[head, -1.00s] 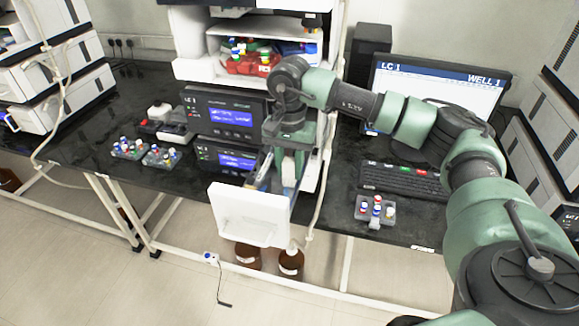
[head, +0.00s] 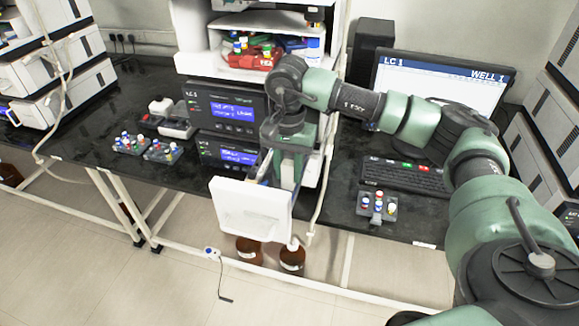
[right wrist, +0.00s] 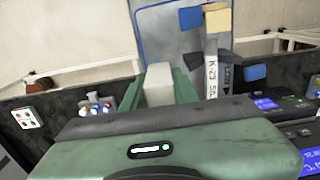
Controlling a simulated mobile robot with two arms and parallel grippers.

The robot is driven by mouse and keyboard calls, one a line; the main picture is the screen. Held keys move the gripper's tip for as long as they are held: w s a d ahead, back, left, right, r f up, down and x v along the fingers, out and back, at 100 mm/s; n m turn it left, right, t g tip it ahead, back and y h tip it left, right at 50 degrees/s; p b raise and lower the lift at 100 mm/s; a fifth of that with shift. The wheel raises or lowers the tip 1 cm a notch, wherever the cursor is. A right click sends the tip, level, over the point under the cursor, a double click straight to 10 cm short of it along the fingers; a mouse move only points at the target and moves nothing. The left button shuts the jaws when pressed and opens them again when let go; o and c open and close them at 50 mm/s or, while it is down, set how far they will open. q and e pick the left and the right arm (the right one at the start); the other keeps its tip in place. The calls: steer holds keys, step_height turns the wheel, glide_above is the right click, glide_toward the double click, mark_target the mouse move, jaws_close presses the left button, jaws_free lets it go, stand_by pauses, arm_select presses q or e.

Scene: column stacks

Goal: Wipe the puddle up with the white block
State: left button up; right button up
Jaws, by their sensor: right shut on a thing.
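My right gripper (head: 284,172) points down in front of the middle instrument stack. In the right wrist view its green fingers are shut on a white block (right wrist: 158,85). A pale panel with a blue edge (right wrist: 170,35) stands beyond the block in the right wrist view. I cannot tell if it is the same panel or what it is fixed to. No puddle can be made out. My left gripper is not in view.
Instruments with blue screens (head: 232,112) stand just behind the gripper. Vial racks (head: 130,143) lie on the bench at left, another rack (head: 376,206) at right near a keyboard (head: 405,176) and monitor (head: 440,85). Brown bottles (head: 291,260) stand below the bench.

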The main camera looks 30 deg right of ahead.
steer(key=shift+s+a+f, duration=0.1)
steer(key=shift+s+a, duration=0.6)
steer(key=shift+a, duration=0.05)
steer(key=shift+w+d+b, duration=0.7)
steer(key=shift+w+d, duration=0.75)
steer(key=shift+d, duration=0.2)
steer(key=shift+s+a, duration=0.7)
steer(key=shift+a, duration=0.15)
steer(key=shift+s+a, duration=0.7)
steer(key=shift+a, duration=0.15)
steer(key=shift+w+d+b, duration=0.4)
steer(key=shift+w+d, duration=0.15)
steer(key=shift+d, duration=0.15)
steer(key=shift+w+d, duration=0.9)
steer(key=shift+d, duration=0.1)
steer(key=shift+s+a+b, duration=0.4)
steer(key=shift+s+a, duration=1.1)
steer(key=shift+a, duration=0.2)
steer(key=shift+w+d, duration=1.5)
steer(key=shift+d, duration=0.25)
steer(key=shift+s+a+b, duration=0.45)
steer(key=shift+s+a, duration=1)
steer(key=shift+a, duration=0.25)
steer(key=shift+w+d, duration=0.7)
steer(key=shift+d, duration=0.1)
steer(key=shift+w+d, duration=0.75)
steer(key=shift+d, duration=0.1)
steer(key=shift+r, duration=0.2)
